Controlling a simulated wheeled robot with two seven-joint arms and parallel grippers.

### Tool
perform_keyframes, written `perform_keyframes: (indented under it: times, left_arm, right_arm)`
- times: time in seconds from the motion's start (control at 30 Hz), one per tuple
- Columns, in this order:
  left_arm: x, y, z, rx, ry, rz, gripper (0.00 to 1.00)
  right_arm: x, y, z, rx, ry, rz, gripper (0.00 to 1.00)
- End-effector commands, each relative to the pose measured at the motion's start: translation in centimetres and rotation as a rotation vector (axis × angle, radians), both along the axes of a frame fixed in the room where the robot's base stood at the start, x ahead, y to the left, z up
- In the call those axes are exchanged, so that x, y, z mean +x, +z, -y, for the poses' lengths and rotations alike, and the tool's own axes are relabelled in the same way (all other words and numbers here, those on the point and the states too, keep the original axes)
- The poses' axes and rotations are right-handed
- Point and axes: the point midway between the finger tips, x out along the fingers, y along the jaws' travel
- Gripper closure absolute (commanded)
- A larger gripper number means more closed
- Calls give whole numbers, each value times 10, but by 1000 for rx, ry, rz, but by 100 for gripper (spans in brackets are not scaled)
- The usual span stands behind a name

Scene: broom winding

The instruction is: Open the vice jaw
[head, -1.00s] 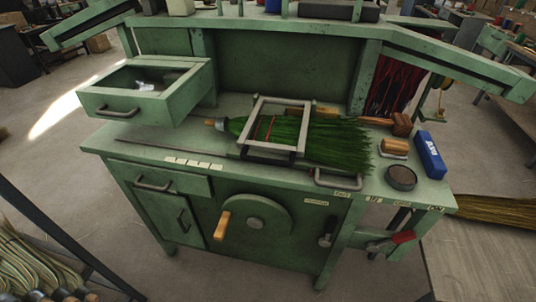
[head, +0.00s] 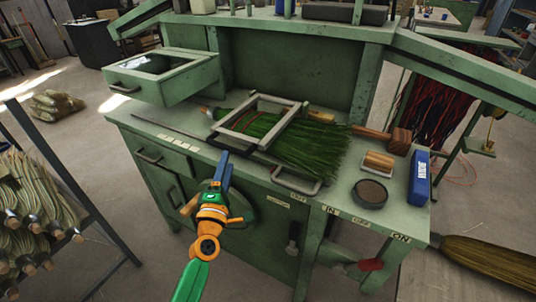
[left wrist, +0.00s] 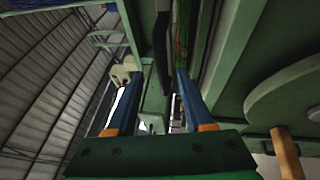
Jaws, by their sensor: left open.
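A pale metal frame (head: 290,104) lies tilted over the green-bristled broom (head: 305,145) on the bench; I take it for the vice jaw. A dark bar shows under its front side. My left gripper (head: 222,165) is in front of the bench's front edge, below the frame, pointing up and away. In the left wrist view the left gripper (left wrist: 158,74) is open, and a dark bar (left wrist: 162,40) shows between and beyond its fingers. Contact cannot be told. My right gripper is not in view.
A grey loop handle (head: 298,182) is at the bench's front edge. The wheel (left wrist: 290,105) with a wooden handle (left wrist: 286,152) is at the bench front. An open drawer (head: 165,88) juts out at left. A blue box (head: 418,178) and round dark tin (head: 370,193) stand right.

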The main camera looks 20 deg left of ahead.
Motion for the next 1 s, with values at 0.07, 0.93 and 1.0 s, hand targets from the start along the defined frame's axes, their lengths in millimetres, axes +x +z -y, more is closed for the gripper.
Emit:
perform_keyframes:
  times: [0.07,0.93,1.0]
  left_arm:
    - [12,6,-5,-3,1,10,48]
    - [63,12,-21,1,0,0,100]
    - [63,12,-21,1,-1,0,100]
  right_arm:
    - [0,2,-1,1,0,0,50]
    - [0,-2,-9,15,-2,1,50]
    - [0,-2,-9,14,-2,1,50]
